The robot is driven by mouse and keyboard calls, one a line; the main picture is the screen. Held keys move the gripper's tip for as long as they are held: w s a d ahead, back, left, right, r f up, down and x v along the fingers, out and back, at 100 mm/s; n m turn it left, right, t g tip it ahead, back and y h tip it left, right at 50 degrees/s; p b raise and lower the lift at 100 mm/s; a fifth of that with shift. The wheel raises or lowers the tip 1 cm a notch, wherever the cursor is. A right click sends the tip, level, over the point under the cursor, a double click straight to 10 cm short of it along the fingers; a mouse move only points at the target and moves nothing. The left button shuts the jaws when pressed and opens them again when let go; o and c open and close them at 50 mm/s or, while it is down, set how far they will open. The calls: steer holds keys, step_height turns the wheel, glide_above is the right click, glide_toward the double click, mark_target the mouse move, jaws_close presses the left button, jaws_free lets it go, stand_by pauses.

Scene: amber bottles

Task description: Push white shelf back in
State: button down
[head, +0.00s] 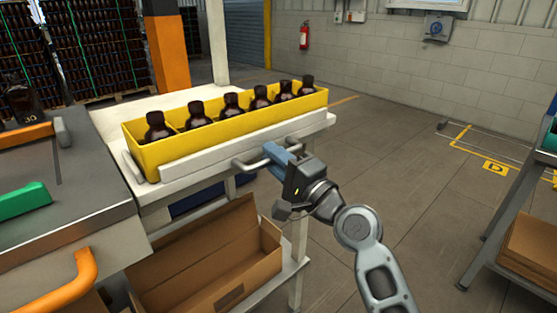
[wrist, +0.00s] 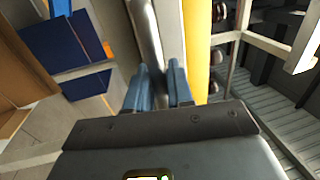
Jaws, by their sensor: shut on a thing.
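The white shelf (head: 218,153) is in the middle of the head view, on a white stand, with its front panel facing me. It bears a yellow crate (head: 235,132) holding a row of several dark bottles (head: 231,104). A grey bar handle (head: 243,165) sticks out from the shelf's front. My gripper (head: 271,152), with blue fingers, is shut on this handle near its right part. In the wrist view my gripper (wrist: 160,72) has one finger on each side of the grey bar (wrist: 146,30). The yellow crate wall (wrist: 196,50) runs just right of it.
An open cardboard box (head: 205,262) stands on the lower level below the shelf. A metal counter with an orange handle (head: 85,275) is at the left. The floor (head: 410,160) between is clear.

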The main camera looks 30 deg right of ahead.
steer(key=shift+x, duration=1)
steer(key=c, duration=1.2)
jaws_free()
steer(key=shift+f, duration=0.25)
steer(key=shift+o, duration=0.2)
steer(key=b+v, duration=0.1)
steer(key=v, duration=0.6)
steer(key=shift+s, duration=0.4)
steer(key=shift+d+f, duration=0.1)
